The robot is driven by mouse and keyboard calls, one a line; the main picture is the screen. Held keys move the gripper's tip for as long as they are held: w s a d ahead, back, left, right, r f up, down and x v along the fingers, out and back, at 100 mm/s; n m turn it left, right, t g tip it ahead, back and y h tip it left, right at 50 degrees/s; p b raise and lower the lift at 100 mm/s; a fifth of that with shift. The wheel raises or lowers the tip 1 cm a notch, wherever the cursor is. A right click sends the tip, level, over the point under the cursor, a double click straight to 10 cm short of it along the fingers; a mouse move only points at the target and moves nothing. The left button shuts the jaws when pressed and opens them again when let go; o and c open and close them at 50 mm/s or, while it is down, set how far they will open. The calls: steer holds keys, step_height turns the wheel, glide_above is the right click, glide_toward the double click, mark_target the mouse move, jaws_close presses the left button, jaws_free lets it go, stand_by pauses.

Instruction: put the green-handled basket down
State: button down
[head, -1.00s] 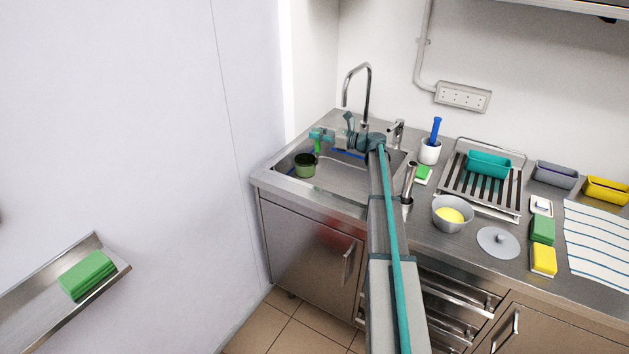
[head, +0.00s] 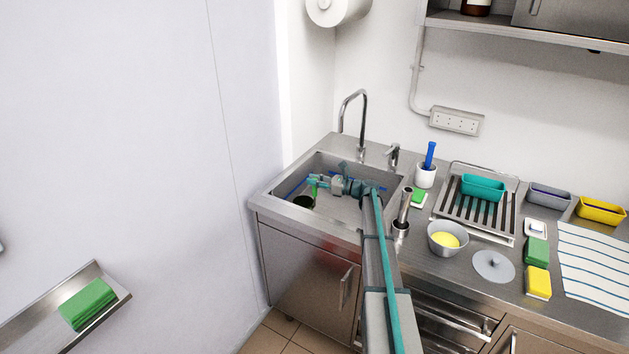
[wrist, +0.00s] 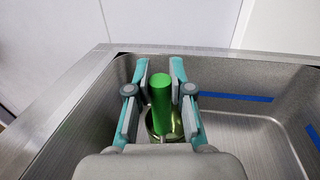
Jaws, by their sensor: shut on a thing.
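The green-handled basket (head: 304,203) is a small round dark green cup-like basket inside the left part of the steel sink (head: 343,213). Its green handle (head: 314,187) stands up beside it and also shows in the wrist view (wrist: 160,98). My gripper (head: 317,182) is shut on the handle, with one finger on each side of it in the wrist view (wrist: 161,72). The basket (wrist: 166,128) hangs low, below the sink's rim. I cannot tell whether its base touches the sink floor. My gripper's body hides part of it.
Blue strips (wrist: 235,97) mark the sink wall. The tall faucet (head: 362,120) rises behind the sink. Right of it stand a blue-handled tool in a white cup (head: 426,176), a drying rack (head: 448,202) and a grey bowl (head: 437,246). The sink floor right of the basket is clear.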

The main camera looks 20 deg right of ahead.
steer(key=c, duration=1.5)
jaws_free()
steer(key=shift+f, duration=0.15)
steer(key=o, duration=0.5)
steer(key=shift+c, duration=0.2)
steer(key=shift+r, duration=0.2)
steer(key=b+v, duration=0.2)
steer(key=v, duration=0.2)
steer(key=shift+f, duration=0.15)
